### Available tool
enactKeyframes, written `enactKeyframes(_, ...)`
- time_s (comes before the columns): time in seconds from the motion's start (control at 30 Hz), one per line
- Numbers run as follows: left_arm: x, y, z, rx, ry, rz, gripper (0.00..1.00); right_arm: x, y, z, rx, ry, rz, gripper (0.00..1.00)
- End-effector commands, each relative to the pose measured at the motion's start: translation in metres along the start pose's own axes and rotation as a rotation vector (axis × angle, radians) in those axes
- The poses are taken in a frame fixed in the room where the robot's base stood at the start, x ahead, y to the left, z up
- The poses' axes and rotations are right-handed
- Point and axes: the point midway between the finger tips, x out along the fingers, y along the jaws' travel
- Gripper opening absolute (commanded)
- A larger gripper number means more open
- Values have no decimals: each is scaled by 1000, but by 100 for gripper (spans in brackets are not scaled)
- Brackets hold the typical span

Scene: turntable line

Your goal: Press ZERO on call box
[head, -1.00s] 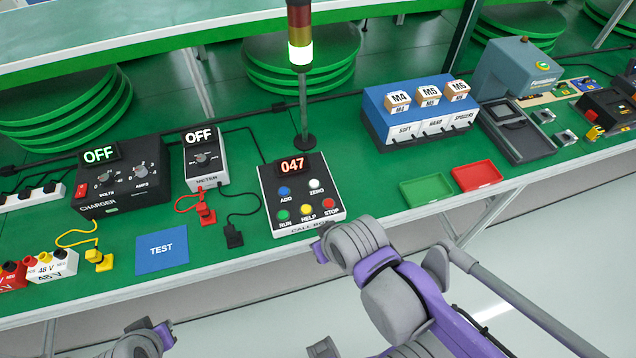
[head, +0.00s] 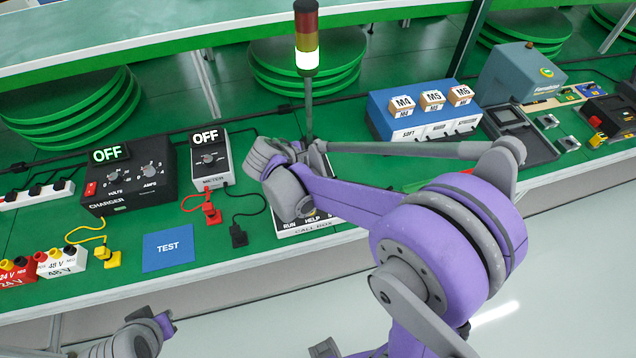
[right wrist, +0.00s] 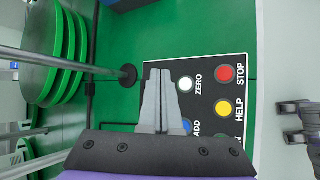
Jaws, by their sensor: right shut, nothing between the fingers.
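In the right wrist view the black call box (right wrist: 212,65) appears turned sideways. Its white ZERO button (right wrist: 185,84) is in clear view, just to the right of the fingertips. My right gripper (right wrist: 160,72) is shut and empty, with its fingers over the box's edge in that view. I cannot tell its height above the box. The blue ADD button (right wrist: 187,126) is partly covered by the fingers.
A signal tower (head: 308,60) with its bottom segment lit stands behind the call box, its pole close to my right wrist. The meter (head: 208,160) and its plug leads are to the left. A blue bin block (head: 385,125) stands to the right.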

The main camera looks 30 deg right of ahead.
Motion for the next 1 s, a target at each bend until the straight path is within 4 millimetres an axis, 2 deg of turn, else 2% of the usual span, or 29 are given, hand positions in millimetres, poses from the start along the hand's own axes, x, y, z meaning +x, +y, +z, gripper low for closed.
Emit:
enactKeyframes(0.13, -1, 0, -1, 0, 1, 0, 0, 4, 7, -4, -48, -31, 13, 0)
enactKeyframes(0.57, 1, 0, 1, 0, -1, 0, 0, 7, 5, -5, -49, -31, 13, 0)
enactKeyframes(0.77, 9, 0, 10, 0, -9, 0, 0, 17, -4, -12, -50, -30, 12, 0)
enactKeyframes(1.0, 26, 0, 27, 0, -23, 0, 0, 41, -21, -27, -50, -30, 11, 0)
